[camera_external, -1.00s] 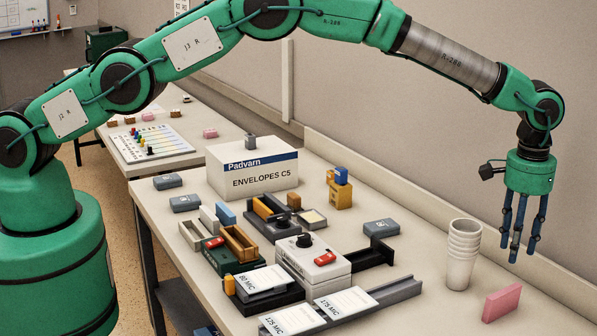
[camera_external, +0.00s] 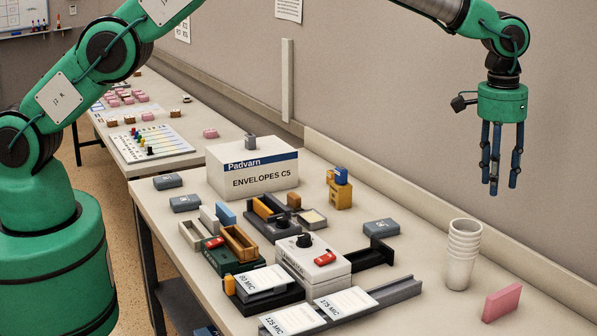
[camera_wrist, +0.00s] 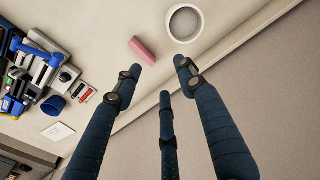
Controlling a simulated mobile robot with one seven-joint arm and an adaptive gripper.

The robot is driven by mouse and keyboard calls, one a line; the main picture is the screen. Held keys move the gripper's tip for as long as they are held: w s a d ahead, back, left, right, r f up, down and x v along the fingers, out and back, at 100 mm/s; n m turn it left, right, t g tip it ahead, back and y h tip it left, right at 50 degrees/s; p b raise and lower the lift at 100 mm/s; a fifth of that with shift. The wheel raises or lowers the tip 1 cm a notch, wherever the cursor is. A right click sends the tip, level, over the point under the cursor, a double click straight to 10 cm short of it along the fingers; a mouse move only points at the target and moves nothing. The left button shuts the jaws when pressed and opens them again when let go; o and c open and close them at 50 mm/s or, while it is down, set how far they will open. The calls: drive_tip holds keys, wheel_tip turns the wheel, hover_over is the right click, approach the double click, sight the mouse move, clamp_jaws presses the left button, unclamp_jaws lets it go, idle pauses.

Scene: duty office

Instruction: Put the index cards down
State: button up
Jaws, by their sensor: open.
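A pink flat block (camera_external: 502,302), which looks like the stack of index cards, stands on edge on the table at the lower right. It also shows in the wrist view (camera_wrist: 142,50), beyond the fingertips and apart from them. My gripper (camera_external: 498,188) hangs fingers down, high above the table on the wall side, up and behind the pink block. Its three blue fingers are spread and hold nothing. The wrist view shows the empty gap between the fingertips (camera_wrist: 158,75).
A stack of white cups (camera_external: 462,255) stands left of the pink block. Left of it are a dark tray (camera_external: 375,255), a grey box (camera_external: 381,227) and label-covered machines (camera_external: 312,270). An envelope box (camera_external: 252,175) stands farther back. The wall ledge (camera_external: 430,195) runs behind.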

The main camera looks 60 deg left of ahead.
drive_tip(key=s+a+r+t, duration=0.1)
drive_tip(key=s+a+r, duration=0.2)
drive_tip(key=a+r, duration=0.55)
drive_tip(key=s+a+r, duration=0.4)
drive_tip(key=a+r, duration=0.3)
drive_tip(key=r, duration=0.2)
drive_tip(key=s+a+r+t, duration=0.2)
drive_tip(key=s+a+r, duration=0.8)
drive_tip(key=s+a, duration=0.3)
drive_tip(key=s+a+r, duration=0.1)
drive_tip(key=s+a, duration=0.4)
drive_tip(key=s, duration=0.3)
drive_tip(key=s+a+r, duration=0.1)
drive_tip(key=s+a, duration=0.4)
drive_tip(key=s, duration=0.3)
drive_tip(key=s+a+f+t, duration=0.1)
drive_tip(key=s+a+f, duration=0.2)
drive_tip(key=s, duration=0.5)
drive_tip(key=s+a+f+t, duration=0.1)
drive_tip(key=s+a+f, duration=0.2)
drive_tip(key=s, duration=0.6)
drive_tip(key=shift+s+a+f, duration=0.15)
drive_tip(key=shift+a+f, duration=0.15)
drive_tip(key=shift+f, duration=0.1)
wheel_tip(320, 180, down, 12)
drive_tip(key=b, duration=1.2)
